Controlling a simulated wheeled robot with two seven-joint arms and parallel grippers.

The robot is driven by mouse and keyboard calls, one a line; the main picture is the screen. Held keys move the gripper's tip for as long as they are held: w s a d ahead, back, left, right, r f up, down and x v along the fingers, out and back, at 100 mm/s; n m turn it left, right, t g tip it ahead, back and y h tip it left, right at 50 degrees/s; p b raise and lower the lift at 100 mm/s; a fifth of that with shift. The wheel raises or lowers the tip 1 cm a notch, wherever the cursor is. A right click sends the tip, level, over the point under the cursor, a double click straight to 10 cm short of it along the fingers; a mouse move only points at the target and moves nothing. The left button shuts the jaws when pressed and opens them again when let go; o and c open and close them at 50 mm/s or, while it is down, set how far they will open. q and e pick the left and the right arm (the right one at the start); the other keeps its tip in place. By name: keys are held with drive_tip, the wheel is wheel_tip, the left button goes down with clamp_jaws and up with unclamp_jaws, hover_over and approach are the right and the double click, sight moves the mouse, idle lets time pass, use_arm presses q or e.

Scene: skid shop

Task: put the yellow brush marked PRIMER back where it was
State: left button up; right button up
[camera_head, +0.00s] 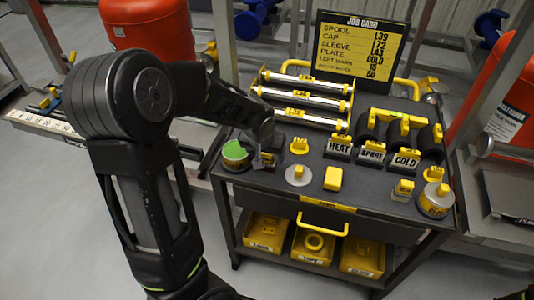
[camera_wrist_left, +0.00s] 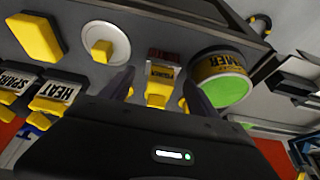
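The yellow brush marked PRIMER (camera_wrist_left: 158,84) shows in the left wrist view, with a dark reddish part at its far end. It is between the two fingers of my left gripper (camera_wrist_left: 162,90), with a gap visible on each side. The gripper looks open around it. In the head view my left gripper (camera_head: 264,160) is low over the left end of the cart top, beside a green-topped can (camera_head: 235,152). The brush is mostly hidden there. The can, with a yellow label, also shows in the left wrist view (camera_wrist_left: 221,76). My right gripper is not in view.
A white disc with a yellow knob (camera_head: 298,176) and a yellow block (camera_head: 333,178) stand right of the gripper. HEAT (camera_head: 339,147), SPARE (camera_head: 372,154) and COLD (camera_head: 404,161) signs stand farther right. A rack of silver tubes (camera_head: 303,98) is behind. A yellow-labelled can (camera_head: 436,202) stands at the right end.

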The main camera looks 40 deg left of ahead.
use_arm(q)
drive_tip(key=shift+r, duration=0.45)
drive_tip(key=v, duration=1.1)
drive_tip(key=shift+r, duration=0.2)
drive_tip(key=shift+s+d, duration=0.1)
drive_tip(key=shift+s, duration=0.05)
